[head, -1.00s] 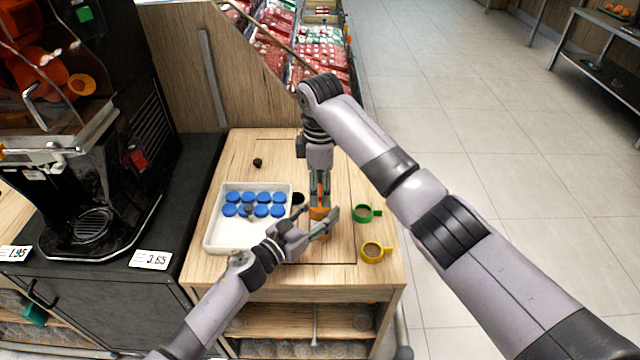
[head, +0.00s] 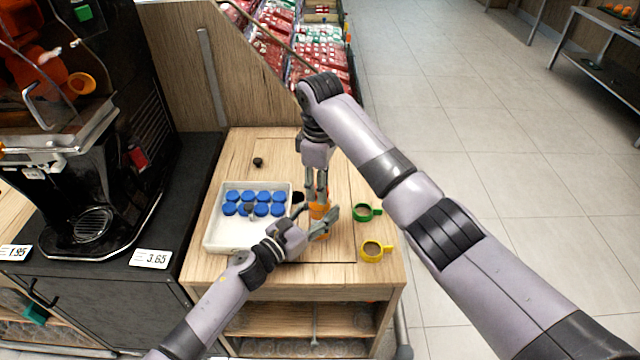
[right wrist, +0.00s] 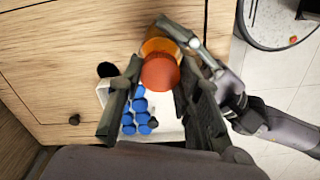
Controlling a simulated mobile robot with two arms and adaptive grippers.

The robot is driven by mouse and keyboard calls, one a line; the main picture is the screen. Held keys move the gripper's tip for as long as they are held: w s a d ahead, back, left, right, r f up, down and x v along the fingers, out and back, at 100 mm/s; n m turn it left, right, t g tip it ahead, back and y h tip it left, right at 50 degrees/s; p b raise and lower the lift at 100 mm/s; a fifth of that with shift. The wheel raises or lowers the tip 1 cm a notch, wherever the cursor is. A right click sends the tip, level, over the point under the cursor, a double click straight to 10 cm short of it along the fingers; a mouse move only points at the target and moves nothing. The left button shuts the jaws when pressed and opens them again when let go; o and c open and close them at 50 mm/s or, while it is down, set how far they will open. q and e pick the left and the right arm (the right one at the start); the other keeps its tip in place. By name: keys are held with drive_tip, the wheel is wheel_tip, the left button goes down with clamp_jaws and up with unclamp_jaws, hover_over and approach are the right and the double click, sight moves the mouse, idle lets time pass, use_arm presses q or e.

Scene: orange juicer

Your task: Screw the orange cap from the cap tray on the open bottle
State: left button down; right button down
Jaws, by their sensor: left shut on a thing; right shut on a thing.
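The bottle (head: 320,234) holds orange contents and stands upright near the table's front. My left gripper (head: 326,221) is shut around it from the left and front. It also shows beside the bottle (right wrist: 155,46) in the right wrist view. My right gripper (head: 317,200) points down from above, directly over the bottle. In the right wrist view its fingers lie either side of the round orange cap (right wrist: 160,74), shut on it. The cap overlaps the bottle top; I cannot tell how far it is seated. The white cap tray (head: 226,240) stands left of the bottle.
Several blue caps (head: 262,197) sit in the tray's far half. A green ring-shaped item (head: 376,211) and a yellow one (head: 386,252) lie right of the bottle. A small dark knob (head: 258,162) is at the back. The juicer (head: 110,200) stands left.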

drive_tip(key=m, duration=0.4)
drive_tip(key=shift+m, duration=0.4)
drive_tip(key=m, duration=0.6)
drive_tip(key=c, duration=1.1)
unclamp_jaws()
wheel_tip(320, 180, up, 12)
drive_tip(key=shift+f, duration=0.1)
use_arm(q)
drive_tip(key=c, duration=0.8)
unclamp_jaws()
drive_tip(key=shift+o, duration=0.2)
